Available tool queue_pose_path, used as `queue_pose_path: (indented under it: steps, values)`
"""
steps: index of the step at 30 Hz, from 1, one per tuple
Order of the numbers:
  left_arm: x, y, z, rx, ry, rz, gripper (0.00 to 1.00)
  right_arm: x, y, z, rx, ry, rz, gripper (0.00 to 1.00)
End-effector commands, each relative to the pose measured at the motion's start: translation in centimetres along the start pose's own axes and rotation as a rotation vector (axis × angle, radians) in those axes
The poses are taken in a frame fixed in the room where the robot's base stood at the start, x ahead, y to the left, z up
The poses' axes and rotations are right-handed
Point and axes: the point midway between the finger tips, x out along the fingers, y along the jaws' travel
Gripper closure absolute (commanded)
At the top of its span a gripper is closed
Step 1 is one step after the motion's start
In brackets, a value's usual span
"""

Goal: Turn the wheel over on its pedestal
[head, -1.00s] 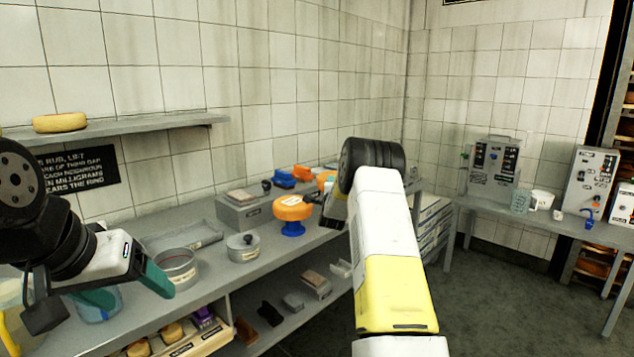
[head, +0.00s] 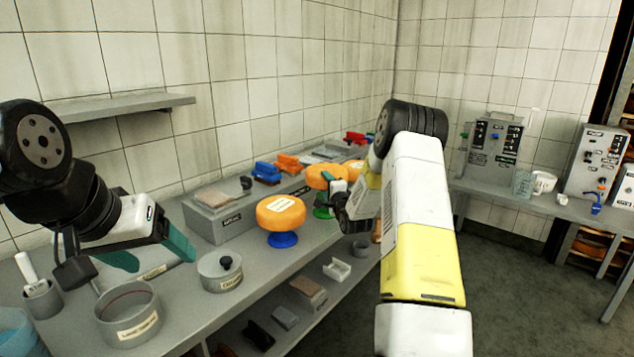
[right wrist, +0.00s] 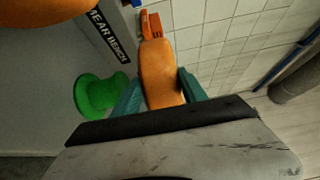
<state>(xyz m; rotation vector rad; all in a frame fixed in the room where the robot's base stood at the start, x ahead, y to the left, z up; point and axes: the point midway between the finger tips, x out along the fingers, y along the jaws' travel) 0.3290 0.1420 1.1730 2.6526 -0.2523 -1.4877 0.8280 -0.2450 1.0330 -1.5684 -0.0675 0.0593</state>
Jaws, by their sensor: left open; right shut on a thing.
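My right gripper (right wrist: 162,92) is shut on an orange cheese wheel (right wrist: 158,68), which shows as a narrow band between its teal fingers in the right wrist view. A bare green pedestal (right wrist: 97,95) stands beside the held wheel there, apart from it in the picture. In the head view an orange wheel (head: 318,174) shows at my right gripper (head: 340,186), above the green pedestal (head: 322,211); my wrist hides part of it. Another orange wheel (head: 281,212) with a pale label rests on a blue pedestal (head: 282,240). My left gripper (head: 152,252) is open and empty over the bench.
A lidded grey pot (head: 220,272), a round grey container (head: 130,318) and a grey box (head: 218,220) stand on the bench. Blue (head: 266,173) and orange (head: 288,163) items lie farther back. A shelf (head: 125,105) juts from the wall above my left arm.

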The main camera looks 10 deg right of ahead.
Motion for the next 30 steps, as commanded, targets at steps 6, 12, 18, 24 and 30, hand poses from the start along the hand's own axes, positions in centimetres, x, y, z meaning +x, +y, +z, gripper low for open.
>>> queue_pose_path:
  steps: [6, 12, 18, 24, 30]
  values:
    - [0.0, 0.0, 0.0, 0.000, 0.000, 0.000, 0.26, 0.1, 0.2, 0.0, -0.002, -0.002, -0.010, 1.00]
    - [0.0, 0.0, 0.0, 0.000, 0.000, 0.000, 0.26, 0.1, 1.5, 0.0, -0.003, -0.001, -0.009, 1.00]
    - [0.0, 0.0, 0.0, 0.000, 0.000, 0.000, 0.26, 0.1, 3.0, 0.0, -0.003, -0.001, -0.009, 1.00]
    - [0.0, 0.0, 0.0, 0.000, 0.000, 0.000, 0.26, 0.1, 3.8, 0.0, -0.003, -0.001, -0.010, 1.00]
    - [0.0, 0.0, 0.0, 0.000, 0.000, 0.000, 0.26, 0.1, 3.9, 0.0, -0.003, -0.001, -0.011, 1.00]
